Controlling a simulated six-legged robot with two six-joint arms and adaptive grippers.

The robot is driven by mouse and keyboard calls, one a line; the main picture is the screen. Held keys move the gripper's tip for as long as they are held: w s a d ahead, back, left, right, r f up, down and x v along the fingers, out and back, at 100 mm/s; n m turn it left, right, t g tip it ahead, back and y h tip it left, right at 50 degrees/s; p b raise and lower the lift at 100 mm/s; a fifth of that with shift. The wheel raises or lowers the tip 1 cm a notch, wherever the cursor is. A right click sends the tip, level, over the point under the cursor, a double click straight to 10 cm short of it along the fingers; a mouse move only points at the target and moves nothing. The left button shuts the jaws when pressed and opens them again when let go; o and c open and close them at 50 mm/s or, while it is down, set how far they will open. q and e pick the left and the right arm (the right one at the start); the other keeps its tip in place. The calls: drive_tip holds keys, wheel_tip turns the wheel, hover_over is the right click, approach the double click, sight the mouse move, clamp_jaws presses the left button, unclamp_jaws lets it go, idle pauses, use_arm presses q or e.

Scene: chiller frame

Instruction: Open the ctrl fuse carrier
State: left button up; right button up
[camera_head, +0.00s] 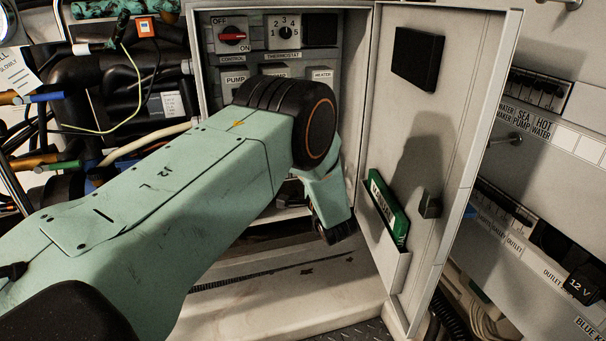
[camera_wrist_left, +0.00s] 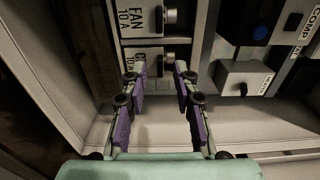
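In the left wrist view, the fuse carrier with a label starting with C and reading 10 A (camera_wrist_left: 172,56) sits in the panel just beyond my fingertips. Its label is partly covered by a finger. My left gripper (camera_wrist_left: 157,78) is open, with its two fingers apart to either side of the line to this carrier. Nothing is between the fingers, and I cannot tell whether the tips touch the carrier. The fan 10 A carrier (camera_wrist_left: 171,16) is above it. In the head view, my left arm hides the carriers, and the gripper (camera_head: 334,228) shows only in part. My right gripper is not in view.
The cabinet door (camera_head: 440,120) stands open on the right, with a green booklet (camera_head: 389,208) in its pocket. A red rotary switch (camera_head: 232,36) and thermostat dial (camera_head: 285,31) are above my arm. Grey switch blocks (camera_wrist_left: 243,78) are right of the carriers in the wrist view.

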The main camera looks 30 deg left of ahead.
use_arm(q)
drive_tip(key=shift+w+a, duration=0.3)
drive_tip(key=shift+a, duration=0.15)
clamp_jaws()
